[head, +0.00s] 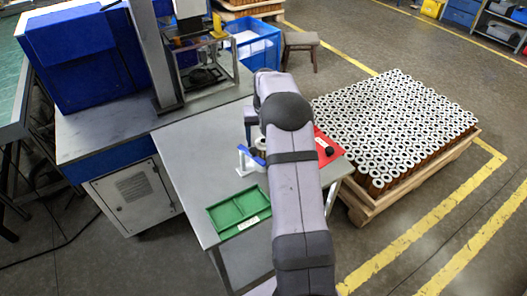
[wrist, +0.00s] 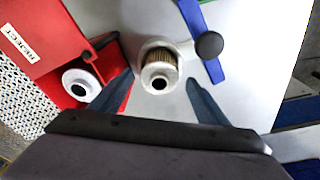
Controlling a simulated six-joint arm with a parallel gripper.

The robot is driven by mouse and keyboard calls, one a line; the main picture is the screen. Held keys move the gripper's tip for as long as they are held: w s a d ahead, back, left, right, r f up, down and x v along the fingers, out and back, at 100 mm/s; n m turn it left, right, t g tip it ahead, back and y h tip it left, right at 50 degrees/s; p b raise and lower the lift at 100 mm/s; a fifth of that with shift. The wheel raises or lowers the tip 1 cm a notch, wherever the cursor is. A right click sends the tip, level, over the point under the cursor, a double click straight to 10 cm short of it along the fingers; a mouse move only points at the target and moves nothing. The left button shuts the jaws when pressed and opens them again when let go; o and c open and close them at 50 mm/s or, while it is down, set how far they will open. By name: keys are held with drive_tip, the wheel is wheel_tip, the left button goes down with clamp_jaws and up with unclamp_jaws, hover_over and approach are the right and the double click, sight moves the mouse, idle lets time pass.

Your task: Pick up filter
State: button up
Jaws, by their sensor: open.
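A filter (wrist: 160,72) with a pale ring-shaped end and a ribbed, brownish body is in the middle of the wrist view. It is on the grey table, between and ahead of the fingers of my gripper (wrist: 160,88). The fingers are apart, and I see no contact with the filter. In the head view my arm hides most of the gripper area; part of a filter (head: 261,143) shows just left of the arm. Another filter (wrist: 80,83), with a white end, is in the red reject tray (wrist: 50,55) at the left of the wrist view.
A blue clamp-like fixture (wrist: 205,42) with a black knob is close to the right finger. A green tray (head: 222,219) lies at the table's front left. A pallet (head: 400,195) packed with many filters stands on the floor to the right. The blue machine stands at the left.

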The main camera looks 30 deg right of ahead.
drive_tip(key=shift+w+d+f+p, duration=0.15)
drive_tip(key=shift+f+p, duration=0.45)
drive_tip(key=shift+f, duration=0.6)
drive_tip(key=shift+w+d+f+p, duration=0.1)
drive_tip(key=shift+w+f+p, duration=0.15)
drive_tip(key=shift+f+p, duration=0.65)
drive_tip(key=shift+f+b, duration=0.25)
drive_tip(key=shift+b, duration=0.1)
drive_tip(key=shift+c, duration=0.6)
drive_tip(key=c, duration=1.1)
drive_tip(key=shift+r, duration=0.15)
